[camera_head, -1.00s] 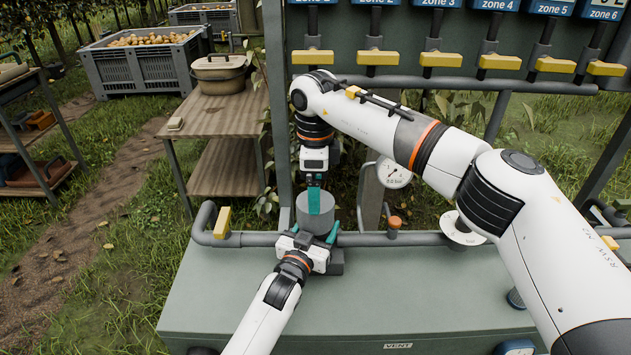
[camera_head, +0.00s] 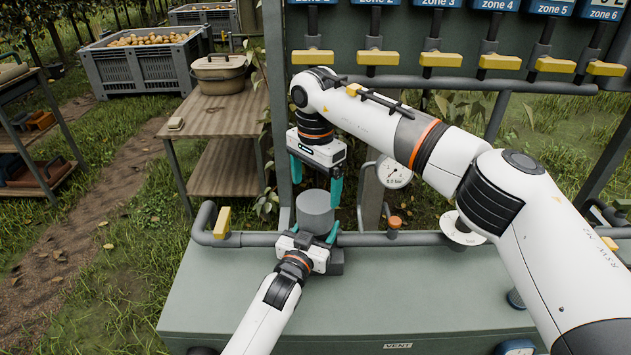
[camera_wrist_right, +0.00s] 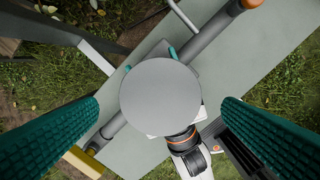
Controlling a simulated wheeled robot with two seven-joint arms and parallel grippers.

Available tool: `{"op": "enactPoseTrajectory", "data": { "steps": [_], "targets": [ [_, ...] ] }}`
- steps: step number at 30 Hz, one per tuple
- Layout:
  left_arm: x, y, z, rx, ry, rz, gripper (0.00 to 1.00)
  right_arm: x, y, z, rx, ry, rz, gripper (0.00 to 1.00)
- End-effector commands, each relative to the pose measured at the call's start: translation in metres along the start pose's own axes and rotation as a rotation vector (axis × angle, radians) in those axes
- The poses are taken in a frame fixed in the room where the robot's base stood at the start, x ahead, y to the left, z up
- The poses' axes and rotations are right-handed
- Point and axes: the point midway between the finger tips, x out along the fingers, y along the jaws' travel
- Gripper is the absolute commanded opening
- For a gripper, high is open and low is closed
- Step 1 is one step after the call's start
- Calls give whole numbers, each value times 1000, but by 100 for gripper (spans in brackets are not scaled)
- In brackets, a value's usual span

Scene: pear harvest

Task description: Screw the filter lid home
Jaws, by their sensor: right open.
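The grey round filter lid (camera_head: 315,201) sits on the filter on the pipe. From above, in the right wrist view, the lid (camera_wrist_right: 160,100) is a plain disc and hides the thread and most of the filter housing. My right gripper (camera_head: 316,197) points down over the lid, open, one teal finger to each side. In the right wrist view clear gaps show between the lid and both fingers. My left gripper (camera_head: 309,238) comes in from the front, below the lid, with its teal fingers on both sides of the filter housing. Their contact is partly hidden.
The grey pipe (camera_head: 260,239) runs left and right of the filter, with a yellow-handled valve (camera_head: 223,222) at left. A pressure gauge (camera_head: 394,173) and an orange-capped fitting (camera_head: 394,223) stand close at right. The green cabinet top (camera_head: 410,290) is mostly clear.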

Motion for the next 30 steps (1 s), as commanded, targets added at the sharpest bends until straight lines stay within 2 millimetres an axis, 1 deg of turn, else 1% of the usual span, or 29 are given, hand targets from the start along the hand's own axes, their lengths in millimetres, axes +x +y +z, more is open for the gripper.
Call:
{"op": "enactPoseTrajectory", "data": {
  "steps": [5,12,16,21,29,30],
  "targets": [
    [0,1,-2,0,5,1,0,19,-1,0,1,1,-4,89],
    [0,1,-2,1,5,1,0,57,-1,0,1,2,-2,89],
    [0,1,-2,1,5,1,0,71,0,0,2,1,-2,89],
    [0,1,-2,1,5,1,0,79,0,0,2,0,-1,89],
    [0,1,-2,1,5,1,0,79,0,0,2,0,-1,89],
    [0,1,-2,1,5,1,0,79,0,0,2,0,-1,83]
  ]
}}
